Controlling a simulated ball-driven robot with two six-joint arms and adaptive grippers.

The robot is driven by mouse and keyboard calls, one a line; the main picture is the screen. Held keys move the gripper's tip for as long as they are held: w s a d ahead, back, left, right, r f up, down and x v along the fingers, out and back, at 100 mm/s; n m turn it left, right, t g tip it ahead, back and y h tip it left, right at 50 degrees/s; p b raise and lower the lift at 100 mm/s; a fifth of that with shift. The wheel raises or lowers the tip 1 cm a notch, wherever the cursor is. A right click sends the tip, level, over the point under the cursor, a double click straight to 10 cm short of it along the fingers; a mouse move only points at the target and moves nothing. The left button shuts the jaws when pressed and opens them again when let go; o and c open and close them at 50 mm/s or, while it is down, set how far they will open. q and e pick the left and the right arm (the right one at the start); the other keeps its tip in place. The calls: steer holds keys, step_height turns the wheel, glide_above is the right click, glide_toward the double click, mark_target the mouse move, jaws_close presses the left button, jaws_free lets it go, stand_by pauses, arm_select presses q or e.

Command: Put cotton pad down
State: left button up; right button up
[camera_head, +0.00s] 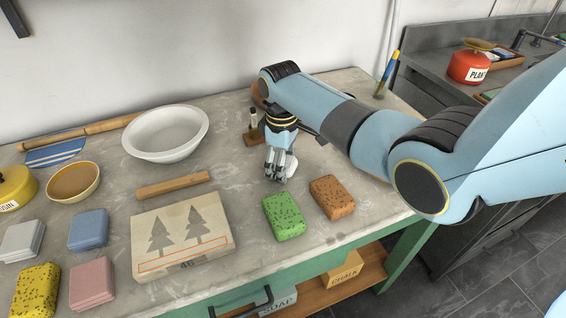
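My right gripper (277,163), on the arm from the right, points down low over the grey worktable (330,110). Its fingers look closed around a small white pad, seemingly the cotton pad (291,168), which shows at the right side of the fingertips. The fingers hide part of it, and I cannot tell whether it touches the table. My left gripper is not in view.
Near the gripper are a green speckled sponge (284,215), an orange sponge (332,197) and a litho stone with two trees (182,240). A white bowl (165,134) and wooden bar (173,186) lie left. A small wooden stand (255,139) is close behind.

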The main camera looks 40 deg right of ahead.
steer(key=shift+s, duration=0.1)
steer(key=shift+r, duration=0.25)
step_height(320, 180, up, 12)
steer(key=p, duration=0.1)
steer(key=shift+w+r, duration=0.2)
steer(key=shift+r, duration=0.05)
steer(key=shift+a, duration=0.1)
